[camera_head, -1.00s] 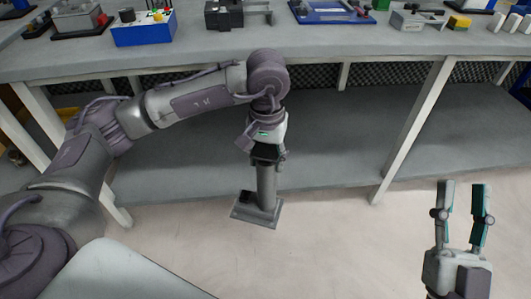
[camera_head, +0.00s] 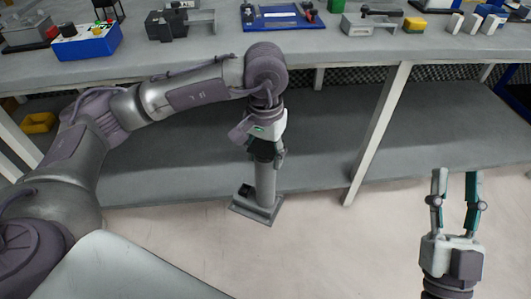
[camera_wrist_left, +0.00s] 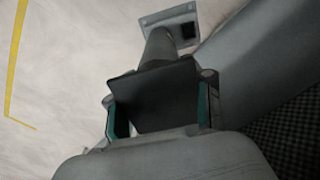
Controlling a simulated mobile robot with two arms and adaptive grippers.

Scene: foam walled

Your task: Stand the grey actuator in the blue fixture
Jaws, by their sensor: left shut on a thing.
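My left gripper (camera_head: 266,152) points down in front of the bench and is shut on the grey actuator (camera_head: 265,187). The actuator hangs upright, a grey cylinder with a square flange plate at its lower end. In the left wrist view, a dark block of the actuator (camera_wrist_left: 158,98) sits between the teal-padded fingers, with its flange (camera_wrist_left: 172,28) beyond. My right gripper (camera_head: 456,180) is open and empty at the lower right.
The grey bench top (camera_head: 330,50) is above and behind the actuator, with a lower shelf (camera_head: 330,150) and slanting legs. A blue box with knobs (camera_head: 87,42), a grey clamp (camera_head: 180,24), a yellow block (camera_head: 414,24) and white pieces stand along it. The front strip is clear.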

